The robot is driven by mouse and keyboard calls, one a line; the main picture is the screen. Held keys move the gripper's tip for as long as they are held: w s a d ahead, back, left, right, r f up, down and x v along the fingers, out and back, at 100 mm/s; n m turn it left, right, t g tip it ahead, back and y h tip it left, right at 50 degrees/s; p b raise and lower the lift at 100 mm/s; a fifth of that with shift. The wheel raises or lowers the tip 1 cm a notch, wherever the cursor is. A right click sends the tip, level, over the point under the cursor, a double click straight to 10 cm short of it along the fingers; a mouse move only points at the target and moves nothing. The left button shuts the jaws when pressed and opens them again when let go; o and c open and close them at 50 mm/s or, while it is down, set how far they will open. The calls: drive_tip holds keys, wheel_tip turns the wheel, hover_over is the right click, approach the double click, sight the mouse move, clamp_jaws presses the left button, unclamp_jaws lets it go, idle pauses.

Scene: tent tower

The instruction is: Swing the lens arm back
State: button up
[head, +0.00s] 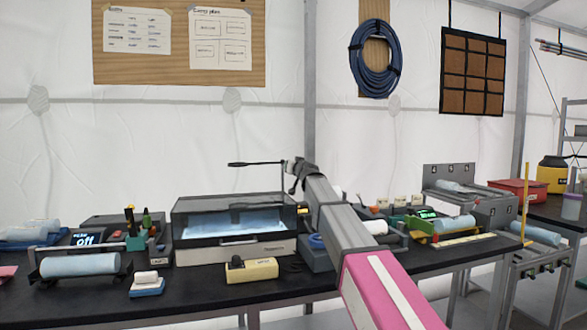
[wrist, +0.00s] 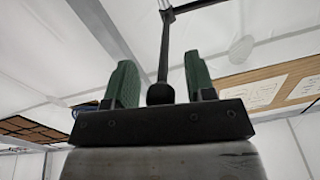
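The lens arm (head: 258,163) is a thin dark bar above the right part of the clear-lidded light box (head: 228,218). It has a flat dark end at its left and a thin post near my gripper (head: 299,170). In the wrist view, a dark rod (wrist: 165,45) ends in a round black knob (wrist: 160,94). The knob appears between the two green fingers of my gripper (wrist: 160,65), with a gap showing on each side. The fingers are apart. My arm hides part of the post and bench in the head view.
A yellow block (head: 252,270) lies in front of the box. A grey rack (head: 470,195) and several small items crowd the right. Open air lies above the bench.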

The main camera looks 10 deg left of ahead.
drive_tip(key=shift+s, duration=0.1)
drive_tip(key=v, duration=1)
drive_tip(key=shift+s, duration=0.25)
drive_tip(key=shift+d, duration=0.15)
